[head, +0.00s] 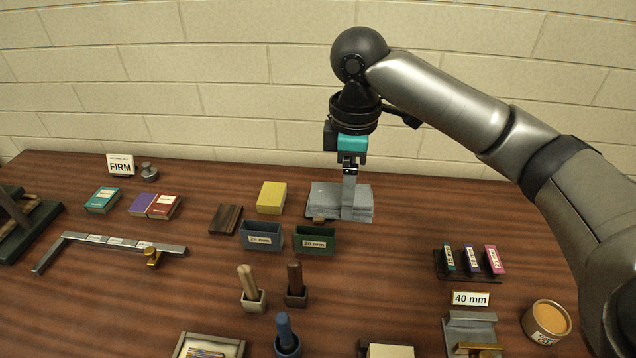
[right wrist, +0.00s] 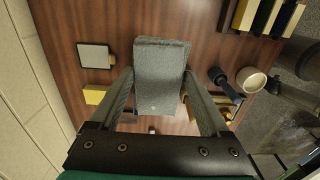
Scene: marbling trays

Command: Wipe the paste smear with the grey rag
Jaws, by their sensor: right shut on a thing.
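The grey rag (head: 326,200) is a folded, flat grey pad near the back middle of the table. My right gripper (head: 349,190) points down over it and is shut on it. In the right wrist view the rag (right wrist: 160,75) sits between the two fingers of my right gripper (right wrist: 160,85). I cannot tell whether the rag rests on the table or is just above it. I see no paste smear in either view; the rag and gripper hide part of the tabletop. My left gripper is out of view.
Close by on the wooden table (head: 400,260) are a yellow block (head: 271,197), a dark wooden block (head: 225,219), a blue-grey bin (head: 261,240) and a green bin (head: 314,245). A rack of small blocks (head: 470,277) stands at right. The table right of the rag is clear.

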